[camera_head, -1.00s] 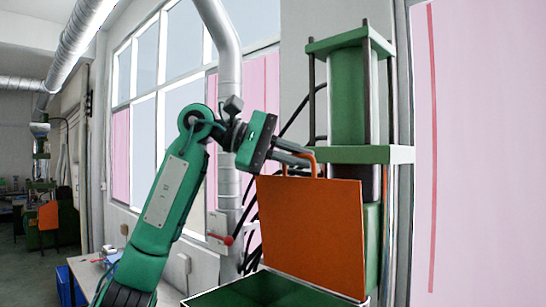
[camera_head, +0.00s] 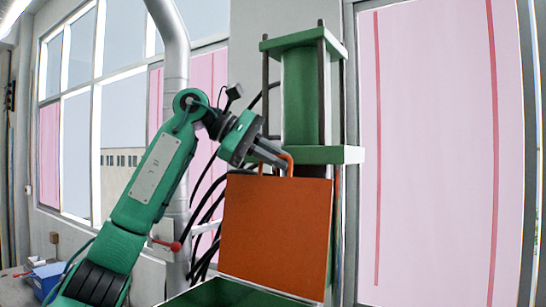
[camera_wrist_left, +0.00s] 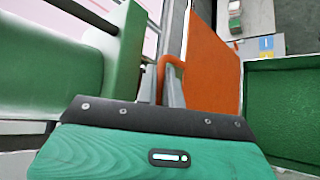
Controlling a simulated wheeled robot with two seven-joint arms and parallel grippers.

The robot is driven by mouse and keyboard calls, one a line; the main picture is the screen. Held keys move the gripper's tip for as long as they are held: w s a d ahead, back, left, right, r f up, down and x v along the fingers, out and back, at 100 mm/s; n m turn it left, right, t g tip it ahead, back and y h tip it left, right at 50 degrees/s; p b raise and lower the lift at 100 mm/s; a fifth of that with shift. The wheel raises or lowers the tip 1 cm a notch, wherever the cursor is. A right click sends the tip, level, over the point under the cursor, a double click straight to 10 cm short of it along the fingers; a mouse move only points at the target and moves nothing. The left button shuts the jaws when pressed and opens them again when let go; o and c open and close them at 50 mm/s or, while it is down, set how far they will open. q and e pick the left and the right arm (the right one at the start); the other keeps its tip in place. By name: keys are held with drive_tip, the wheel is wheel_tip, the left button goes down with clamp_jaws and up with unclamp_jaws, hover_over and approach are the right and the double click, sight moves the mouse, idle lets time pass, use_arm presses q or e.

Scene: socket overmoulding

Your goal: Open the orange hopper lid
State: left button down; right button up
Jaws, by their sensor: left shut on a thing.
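The orange hopper lid (camera_head: 275,238) stands raised, close to upright, at the back of the green hopper (camera_head: 215,294), whose inside shows below it. An orange handle (camera_head: 290,166) sits on the lid's top edge. My left gripper (camera_head: 283,163) is shut on that handle. In the left wrist view the fingers (camera_wrist_left: 161,84) close around the handle (camera_wrist_left: 171,64), and the lid (camera_wrist_left: 212,68) extends to the right beside the green hopper (camera_wrist_left: 285,105). My right gripper is not in view.
A green press with dark columns (camera_head: 305,95) stands right behind the lid. Black cables (camera_head: 205,225) and a red-handled valve (camera_head: 172,246) are to the left by the wall. A blue bin (camera_head: 48,275) sits at the lower left.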

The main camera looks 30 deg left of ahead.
use_arm(q)
drive_tip(key=shift+f, duration=0.25)
drive_tip(key=c, duration=1.5)
unclamp_jaws()
drive_tip(key=shift+w, duration=0.1)
drive_tip(key=shift+c, duration=0.2)
drive_tip(key=shift+r, duration=0.15)
drive_tip(key=shift+a+r, duration=0.1)
drive_tip(key=shift+a, duration=0.1)
drive_tip(key=b+v, duration=0.3)
drive_tip(key=v, duration=1)
